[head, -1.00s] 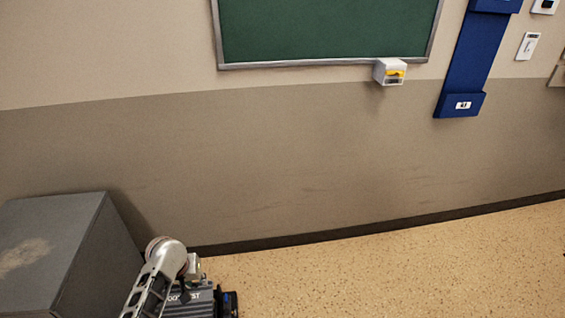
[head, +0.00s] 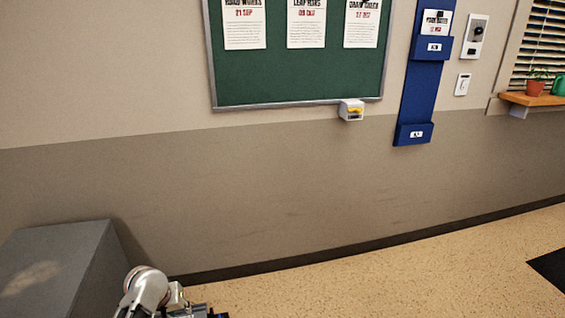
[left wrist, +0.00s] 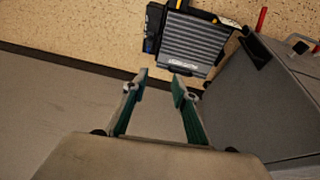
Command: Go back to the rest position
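My left gripper (left wrist: 161,84) shows in the left wrist view with its two green-lined fingers apart and nothing between them. It hangs clear of the wall and the grey cabinet. In the head view my left arm comes in at the bottom left beside the cabinet, and I cannot make out its fingers there. My right gripper is in neither view.
A grey cabinet (head: 45,272) stands at the lower left, close to my left arm; its side also shows in the left wrist view (left wrist: 262,105). A green noticeboard (head: 290,78) and a blue wall holder (head: 418,100) hang on the wall. The speckled floor (head: 420,280) is clear at right, with a dark mat (head: 552,266).

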